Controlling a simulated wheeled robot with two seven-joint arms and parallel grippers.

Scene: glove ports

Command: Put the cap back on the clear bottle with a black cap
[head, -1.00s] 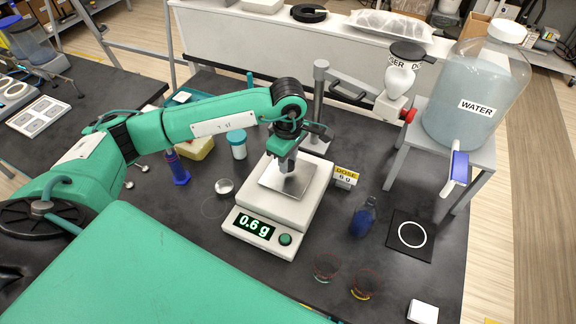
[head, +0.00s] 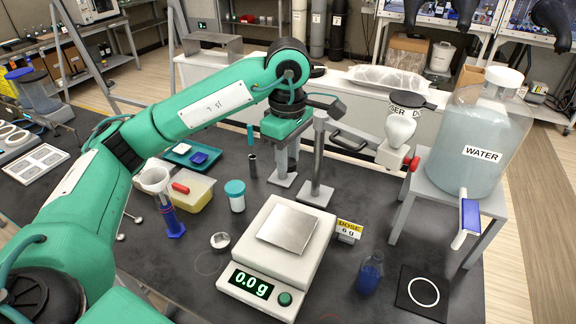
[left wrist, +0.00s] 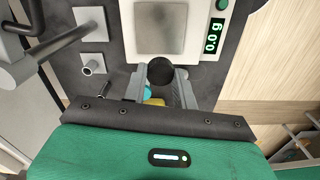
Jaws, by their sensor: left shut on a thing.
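My left gripper (head: 288,146) is raised behind the scale, in front of the grey stand. In the left wrist view my left gripper (left wrist: 160,82) is shut on a round black piece that looks like the black cap (left wrist: 160,70). A small clear bottle (head: 370,272) with blue contents stands on the bench right of the scale, away from the gripper. Its top is too small to tell whether it is open. My right gripper is not in view.
The scale (head: 262,283) reads 0.0 g and its pan (head: 288,230) is empty.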

